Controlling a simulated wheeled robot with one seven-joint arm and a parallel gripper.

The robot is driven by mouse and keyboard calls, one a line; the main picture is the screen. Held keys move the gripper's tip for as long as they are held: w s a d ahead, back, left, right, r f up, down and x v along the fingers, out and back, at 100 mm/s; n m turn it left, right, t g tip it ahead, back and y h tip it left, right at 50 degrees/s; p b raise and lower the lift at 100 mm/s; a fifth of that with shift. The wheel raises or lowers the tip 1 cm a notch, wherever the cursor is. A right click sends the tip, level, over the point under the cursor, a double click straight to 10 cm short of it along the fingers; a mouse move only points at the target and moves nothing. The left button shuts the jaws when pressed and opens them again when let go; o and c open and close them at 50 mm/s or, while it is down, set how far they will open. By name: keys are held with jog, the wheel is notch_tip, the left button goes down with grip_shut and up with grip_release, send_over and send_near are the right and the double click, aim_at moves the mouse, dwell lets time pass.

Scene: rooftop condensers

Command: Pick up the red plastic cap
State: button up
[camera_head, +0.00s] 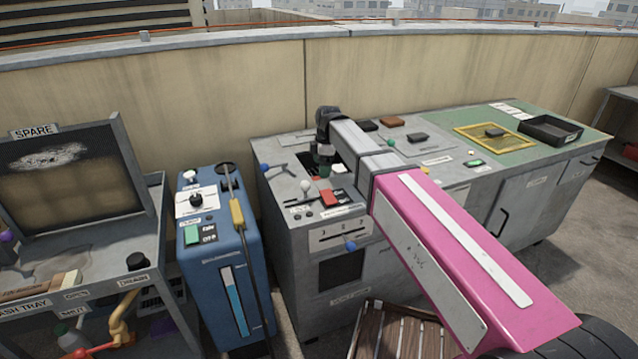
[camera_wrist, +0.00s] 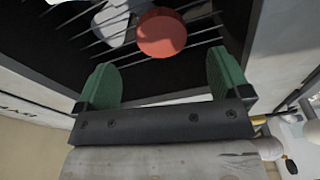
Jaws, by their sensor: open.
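The red plastic cap (camera_wrist: 162,36) shows in the wrist view as a round red disc near the top centre. It lies at thin metal bars over a dark recess. My gripper (camera_wrist: 163,78) is open, with its two green fingertips spread wide and nothing between them. The cap is beyond the fingertips, roughly centred between them and apart from both. In the head view my gripper (camera_head: 323,168) is low over the left end of the grey console (camera_head: 290,230). I cannot make out the cap there; my arm and gripper cover part of that area.
A pale object (camera_wrist: 113,22) lies beside the cap. The console top carries a red switch (camera_head: 332,198), a blue-knobbed lever (camera_head: 266,168) and a black tray (camera_head: 550,129). A blue cabinet (camera_head: 222,270) stands to the left. A wooden crate (camera_head: 400,335) is in front.

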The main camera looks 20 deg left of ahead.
jog(key=shift+s+a+f, duration=0.15)
jog(key=shift+f, duration=1.3)
jog(key=shift+s+a+f, duration=0.1)
jog(key=shift+a+f, duration=0.05)
jog(key=shift+f, duration=1.25)
jog(key=c, duration=1)
